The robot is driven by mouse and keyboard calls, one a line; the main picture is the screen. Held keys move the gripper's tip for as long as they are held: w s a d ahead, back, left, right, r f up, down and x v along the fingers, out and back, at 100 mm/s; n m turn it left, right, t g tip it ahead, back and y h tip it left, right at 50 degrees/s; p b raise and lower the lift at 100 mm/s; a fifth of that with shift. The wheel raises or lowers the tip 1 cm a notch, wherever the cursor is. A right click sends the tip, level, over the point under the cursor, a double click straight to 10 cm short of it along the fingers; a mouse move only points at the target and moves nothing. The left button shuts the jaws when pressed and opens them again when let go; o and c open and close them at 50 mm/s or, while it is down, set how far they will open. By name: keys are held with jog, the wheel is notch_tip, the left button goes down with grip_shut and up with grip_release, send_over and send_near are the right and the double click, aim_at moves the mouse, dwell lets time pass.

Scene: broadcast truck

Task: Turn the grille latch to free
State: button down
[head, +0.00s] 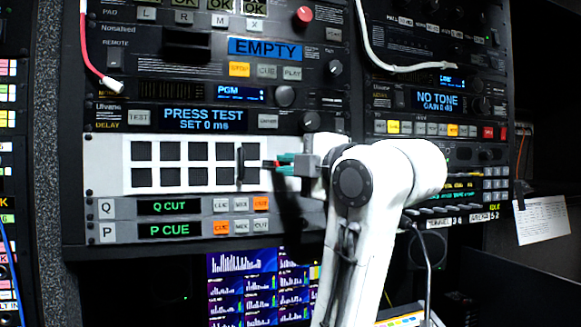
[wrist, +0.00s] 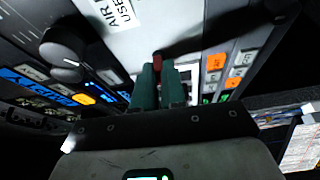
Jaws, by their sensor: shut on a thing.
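The white grille panel (head: 190,138) has two rows of dark square openings and sits in the left rack. A small red-tipped latch (head: 270,163) is at the grille's right end. My gripper (head: 283,163) reaches it from the right, with green fingers closed on it. In the wrist view the red latch tip (wrist: 157,62) stands between the two green fingers (wrist: 158,85). The rest of the latch is hidden by the fingers, so its turn angle cannot be told. A dark upright handle (head: 240,163) stands left of the latch on the grille.
A large knob (wrist: 62,55) is near my gripper in the wrist view. Cables hang at the upper left (head: 95,65) and right rack.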

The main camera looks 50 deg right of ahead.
jog(key=shift+w+a+f+m+t+h+b, duration=0.15)
jog(key=shift+m+h+b, duration=1.1)
jog(key=shift+m, duration=2.35)
jog(key=shift+a+f+m+t+h+b, duration=0.15)
jog(key=shift+m+h+b, duration=0.6)
jog(key=shift+m+h, duration=1.9)
jog(key=shift+w+a+f+m+t+h+b, duration=0.1)
jog(key=shift+f+m+h+b, duration=0.6)
jog(key=shift+m, duration=3.85)
jog(key=shift+r+b, duration=0.3)
jog(key=shift+r, duration=0.15)
jog(key=c, duration=1.2)
grip_release()
jog(key=shift+r, duration=0.1)
jog(key=shift+s, duration=0.1)
jog(key=b+v, duration=0.3)
jog(key=v, duration=0.7)
jog(key=shift+s+a, duration=0.2)
jog(key=shift+s, duration=0.1)
